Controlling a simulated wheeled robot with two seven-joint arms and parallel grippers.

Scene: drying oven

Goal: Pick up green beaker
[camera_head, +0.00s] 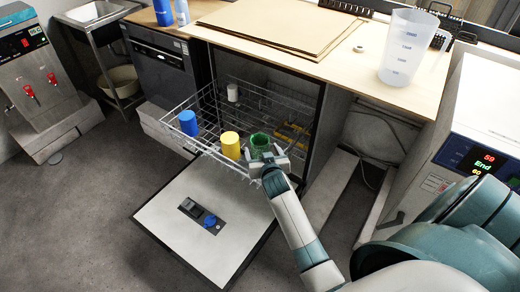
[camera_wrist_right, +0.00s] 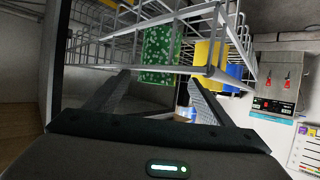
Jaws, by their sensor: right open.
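The green beaker (camera_head: 260,141) stands in the wire rack of the open machine, to the right of a yellow beaker. In the right wrist view the green beaker (camera_wrist_right: 160,50) is speckled and shows behind the rack's wires. My right gripper (camera_head: 268,162) is at the rack's front edge, close to the green beaker. In the right wrist view the fingers of my right gripper (camera_wrist_right: 159,80) are apart and empty, with the beaker showing between and beyond their tips. I cannot tell whether they touch it. My left gripper is not in view.
A yellow beaker (camera_head: 230,145), a blue beaker (camera_head: 188,122) and a white beaker (camera_head: 232,92) also stand in the wire rack (camera_head: 205,103). The machine's open door (camera_head: 190,245) lies low in front. A large clear beaker (camera_head: 402,50) stands on the counter above.

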